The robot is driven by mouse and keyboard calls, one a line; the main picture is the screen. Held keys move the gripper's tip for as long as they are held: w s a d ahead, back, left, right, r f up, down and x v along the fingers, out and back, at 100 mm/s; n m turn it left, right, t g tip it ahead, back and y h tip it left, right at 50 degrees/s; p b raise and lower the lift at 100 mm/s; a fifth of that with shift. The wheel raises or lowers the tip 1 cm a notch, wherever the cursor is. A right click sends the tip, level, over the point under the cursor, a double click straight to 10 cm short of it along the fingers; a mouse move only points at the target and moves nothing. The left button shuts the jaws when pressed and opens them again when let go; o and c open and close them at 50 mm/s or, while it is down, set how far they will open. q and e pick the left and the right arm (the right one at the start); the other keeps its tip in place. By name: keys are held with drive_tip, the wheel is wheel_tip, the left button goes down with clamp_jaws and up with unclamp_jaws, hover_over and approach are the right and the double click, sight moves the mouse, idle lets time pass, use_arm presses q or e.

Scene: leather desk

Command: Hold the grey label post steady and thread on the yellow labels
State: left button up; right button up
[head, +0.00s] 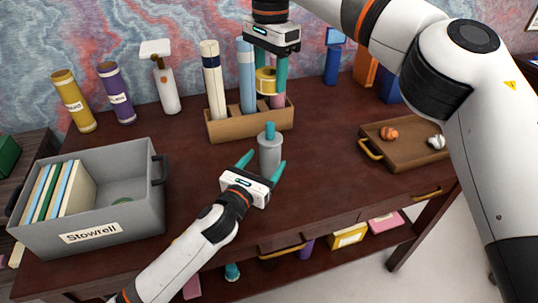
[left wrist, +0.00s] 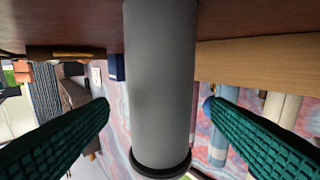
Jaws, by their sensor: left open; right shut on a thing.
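The grey label post (head: 270,155) stands upright near the middle of the desk, with a narrower teal top. My left gripper (head: 262,167) is open, with its fingers on either side of the post. In the left wrist view the grey post (left wrist: 160,80) rises between the two green fingers, with visible gaps on both sides. My right gripper (head: 267,82) is shut on a roll of yellow labels (head: 265,80), held above and behind the post, in front of the rack's tubes. The post is bare of labels.
A wooden rack (head: 250,127) with several tubes stands right behind the post. A grey bin (head: 115,215) with books sits at the left. A brown tray (head: 425,147) with two crumpled balls lies at the right. Tubes and a spray bottle (head: 164,85) stand at the back left.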

use_arm(q)
drive_tip(key=shift+x, duration=2)
drive_tip(key=shift+c, duration=0.3)
drive_tip(key=c, duration=1)
drive_tip(key=shift+c, duration=0.2)
use_arm(e)
hover_over(270, 123)
drive_tip(key=shift+f, duration=2.85)
